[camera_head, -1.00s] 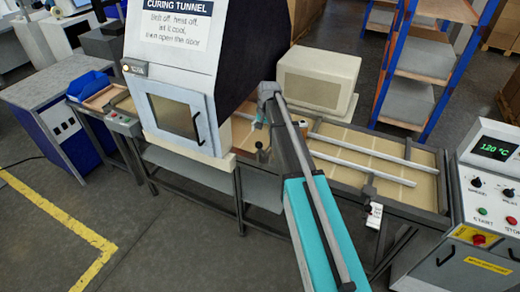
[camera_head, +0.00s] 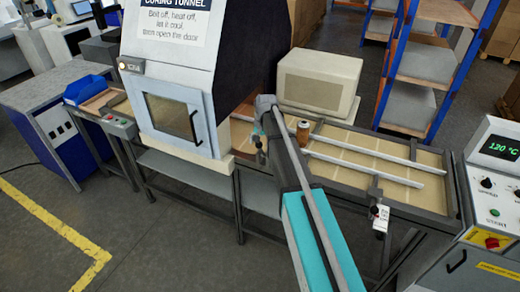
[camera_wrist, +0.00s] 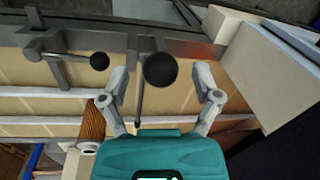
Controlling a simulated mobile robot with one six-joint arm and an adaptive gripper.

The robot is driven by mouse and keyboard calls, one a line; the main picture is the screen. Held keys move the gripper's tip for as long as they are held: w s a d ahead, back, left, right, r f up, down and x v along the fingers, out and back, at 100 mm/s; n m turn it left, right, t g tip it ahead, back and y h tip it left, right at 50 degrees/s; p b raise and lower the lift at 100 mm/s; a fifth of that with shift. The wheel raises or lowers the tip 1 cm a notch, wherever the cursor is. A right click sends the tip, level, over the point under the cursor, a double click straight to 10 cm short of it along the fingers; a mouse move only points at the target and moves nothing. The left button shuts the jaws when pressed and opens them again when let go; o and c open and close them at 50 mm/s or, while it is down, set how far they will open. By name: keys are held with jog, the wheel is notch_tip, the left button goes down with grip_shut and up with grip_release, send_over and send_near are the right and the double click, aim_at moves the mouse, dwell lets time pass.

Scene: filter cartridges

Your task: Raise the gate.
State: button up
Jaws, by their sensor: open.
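In the wrist view my gripper (camera_wrist: 160,88) is open, its two grey fingers spread on either side of a round black knob (camera_wrist: 160,69). The knob stands on the conveyor's side rail, with a thin rod beside it; contact with the fingers does not show. A second black knob (camera_wrist: 99,61) sits on a grey lever to the left. Which part is the gate itself is unclear. In the head view my gripper (camera_head: 259,141) is at the near rail, just right of the curing tunnel (camera_head: 173,105), small and partly hidden by my arm.
A brown ribbed cartridge (camera_head: 303,133) stands on the conveyor (camera_head: 405,193), beside my arm; it also shows in the wrist view (camera_wrist: 92,122). A beige box (camera_head: 318,80) is behind. The right control panel (camera_head: 496,170) reads 120 °C.

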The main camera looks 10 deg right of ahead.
jog(key=shift+a+f+b, duration=0.1)
jog(key=shift+f+b, duration=0.4)
jog(key=shift+f, duration=0.25)
grip_shut()
jog(key=shift+d, duration=0.2)
jog(key=shift+a, duration=0.1)
